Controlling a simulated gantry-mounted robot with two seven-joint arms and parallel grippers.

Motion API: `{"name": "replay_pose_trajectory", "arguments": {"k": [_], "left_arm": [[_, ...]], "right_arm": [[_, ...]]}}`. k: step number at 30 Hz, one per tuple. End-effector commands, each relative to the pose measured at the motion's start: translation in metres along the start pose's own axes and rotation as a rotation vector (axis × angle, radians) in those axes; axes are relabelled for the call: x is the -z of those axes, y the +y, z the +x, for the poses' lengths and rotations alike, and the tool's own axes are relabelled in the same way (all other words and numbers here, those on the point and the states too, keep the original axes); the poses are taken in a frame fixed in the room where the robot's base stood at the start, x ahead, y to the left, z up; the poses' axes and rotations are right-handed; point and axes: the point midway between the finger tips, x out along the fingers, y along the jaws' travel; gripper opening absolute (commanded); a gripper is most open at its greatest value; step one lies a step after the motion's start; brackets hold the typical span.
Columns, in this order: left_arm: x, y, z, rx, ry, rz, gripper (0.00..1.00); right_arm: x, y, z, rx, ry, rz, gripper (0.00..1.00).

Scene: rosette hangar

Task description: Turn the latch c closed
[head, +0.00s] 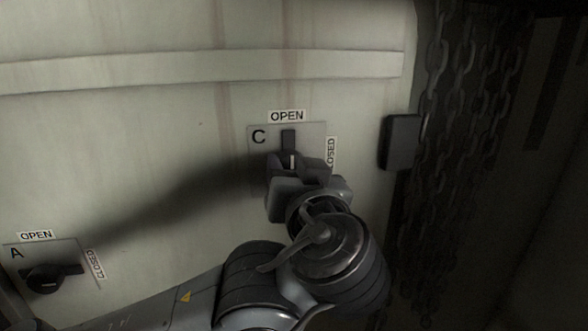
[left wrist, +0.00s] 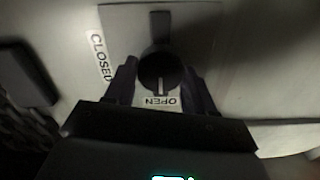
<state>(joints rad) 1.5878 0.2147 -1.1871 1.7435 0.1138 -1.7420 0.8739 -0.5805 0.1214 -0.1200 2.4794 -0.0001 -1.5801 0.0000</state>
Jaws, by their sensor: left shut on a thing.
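Latch c (head: 288,139) is a dark handle on a light square plate (head: 258,163) marked C, on the pale wall. Its upper bar stands upright below the OPEN label (head: 287,116). The CLOSED label (head: 331,153) is on the plate's right side, partly hidden by my gripper. My left gripper (head: 294,166) is shut on the latch c knob. In the left wrist view the fingers (left wrist: 160,88) flank the round knob (left wrist: 158,67), whose white line points towards the upside-down OPEN label. My right gripper is out of view.
Latch A (head: 45,278) sits at the lower left with its bar towards its CLOSED label. A dark box (head: 400,142) is on the wall to the right of plate C. Chains (head: 470,80) hang further right. A raised rib (head: 200,68) crosses the wall above.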

Motion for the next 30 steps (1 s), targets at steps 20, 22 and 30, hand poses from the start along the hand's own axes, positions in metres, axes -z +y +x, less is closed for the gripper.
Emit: {"name": "replay_pose_trajectory", "arguments": {"k": [20,22,30], "left_arm": [[-0.005,0.003,-0.001,-0.001,0.000,0.344,0.24],[-0.005,0.003,-0.001,-0.001,0.001,0.412,0.24],[-0.003,0.003,-0.001,0.000,0.001,0.670,0.24]], "right_arm": [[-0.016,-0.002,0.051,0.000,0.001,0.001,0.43],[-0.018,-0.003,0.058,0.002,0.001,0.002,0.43],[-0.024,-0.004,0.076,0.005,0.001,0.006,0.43]]}}
